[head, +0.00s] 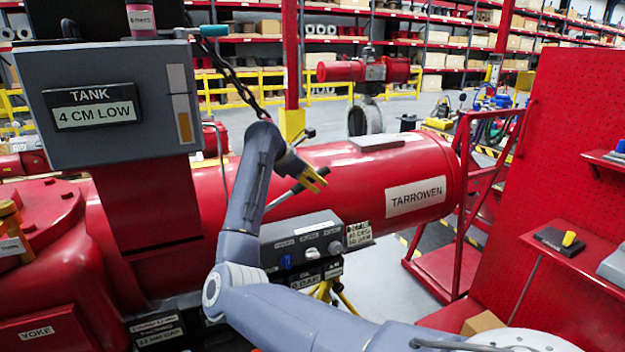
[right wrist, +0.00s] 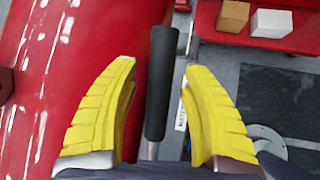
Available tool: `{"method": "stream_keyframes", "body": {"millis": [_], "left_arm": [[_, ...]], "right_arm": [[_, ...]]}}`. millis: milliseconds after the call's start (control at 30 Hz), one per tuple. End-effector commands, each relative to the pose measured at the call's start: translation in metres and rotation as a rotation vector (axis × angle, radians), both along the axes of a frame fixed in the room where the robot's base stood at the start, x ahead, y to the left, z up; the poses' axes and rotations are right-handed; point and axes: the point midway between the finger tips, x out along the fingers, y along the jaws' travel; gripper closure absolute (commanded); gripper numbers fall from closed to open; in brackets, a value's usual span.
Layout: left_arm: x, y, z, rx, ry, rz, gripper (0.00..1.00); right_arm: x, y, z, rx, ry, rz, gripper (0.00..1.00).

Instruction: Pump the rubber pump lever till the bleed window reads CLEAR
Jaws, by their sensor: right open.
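The pump lever (head: 284,197) slants up from the grey hand-pump block (head: 335,240) in front of the red cylinder. Its black rubber grip (right wrist: 161,85) stands between the yellow fingers in the right wrist view, with a gap on both sides. My right gripper (head: 313,179) is open around the lever's end and does not visibly grip it. The small panel lettering on the block is too small to read, and I cannot make out a bleed window reading CLEAR. A display (head: 95,107) on the grey box reads TANK 4 CM LOW. My left gripper is out of view.
The red cylinder (head: 345,185), labelled TARROWEN, lies behind the lever. A grey box (head: 120,145) stands at the left. A red pegboard with shelves (head: 580,240) stands at the right. In the right wrist view, tan (right wrist: 233,15) and white (right wrist: 271,23) boxes lie on a red surface.

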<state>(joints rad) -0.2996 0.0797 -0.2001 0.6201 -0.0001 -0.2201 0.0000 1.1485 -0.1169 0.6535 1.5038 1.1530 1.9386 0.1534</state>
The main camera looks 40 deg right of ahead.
Motion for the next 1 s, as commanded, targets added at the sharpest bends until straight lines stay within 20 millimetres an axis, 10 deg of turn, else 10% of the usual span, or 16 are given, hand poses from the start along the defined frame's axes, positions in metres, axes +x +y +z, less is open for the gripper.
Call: {"method": "stream_keyframes", "body": {"millis": [200,600,1000], "left_arm": [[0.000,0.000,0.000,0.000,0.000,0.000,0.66],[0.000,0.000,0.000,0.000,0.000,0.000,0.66],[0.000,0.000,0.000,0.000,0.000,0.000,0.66]], "right_arm": [[0.000,0.000,0.000,0.000,0.000,0.000,0.54],[0.000,0.000,0.000,0.000,0.000,0.000,1.00],[-0.002,-0.005,-0.011,0.043,-0.013,-0.002,1.00]]}}
